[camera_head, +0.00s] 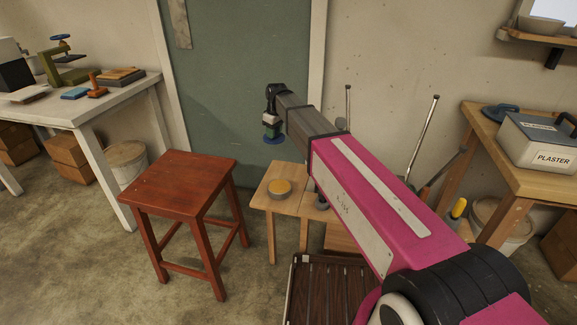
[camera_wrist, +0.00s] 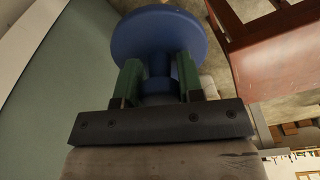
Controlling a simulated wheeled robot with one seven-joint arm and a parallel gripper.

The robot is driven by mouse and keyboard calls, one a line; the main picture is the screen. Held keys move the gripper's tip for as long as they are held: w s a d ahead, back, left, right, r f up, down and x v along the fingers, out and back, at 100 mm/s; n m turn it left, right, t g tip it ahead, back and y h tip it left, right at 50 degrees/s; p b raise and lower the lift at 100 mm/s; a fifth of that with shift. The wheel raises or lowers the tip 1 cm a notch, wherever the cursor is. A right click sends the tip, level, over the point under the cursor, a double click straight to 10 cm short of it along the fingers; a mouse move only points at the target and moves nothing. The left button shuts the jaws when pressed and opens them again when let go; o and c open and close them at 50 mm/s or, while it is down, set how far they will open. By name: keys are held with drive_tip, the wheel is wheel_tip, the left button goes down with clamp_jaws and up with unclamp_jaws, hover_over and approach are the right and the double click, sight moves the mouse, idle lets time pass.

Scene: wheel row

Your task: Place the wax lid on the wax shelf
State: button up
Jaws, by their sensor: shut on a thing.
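My gripper (camera_head: 272,125) is shut on the knob of a round blue lid (camera_head: 275,139), held in the air in front of the green door. In the wrist view my gripper's green fingers (camera_wrist: 159,77) pinch the knob from both sides, and the blue disc (camera_wrist: 160,28) spreads beyond them. No label shows on the lid. No wax label is visible, so I cannot tell which surface is the wax shelf. My arm hides part of the stand's right side.
A red stool (camera_head: 185,183) stands left of the stand. A white table (camera_head: 110,97) with tools is at the left. A dark slatted thing (camera_head: 325,290) is in front.

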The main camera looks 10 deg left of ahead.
hover_over(287, 171)
wheel_tip(287, 171, down, 6)
drive_tip(key=shift+d+f, duration=0.1)
drive_tip(key=shift+d, duration=0.05)
drive_tip(key=shift+s+d+f, duration=0.1)
drive_tip(key=shift+f, duration=2)
drive_tip(key=shift+f, duration=0.15)
drive_tip(key=o, duration=1)
drive_tip(key=shift+c, duration=0.2)
wheel_tip(287, 171, up, 12)
drive_tip(key=d, duration=0.1)
drive_tip(key=shift+s, duration=0.3)
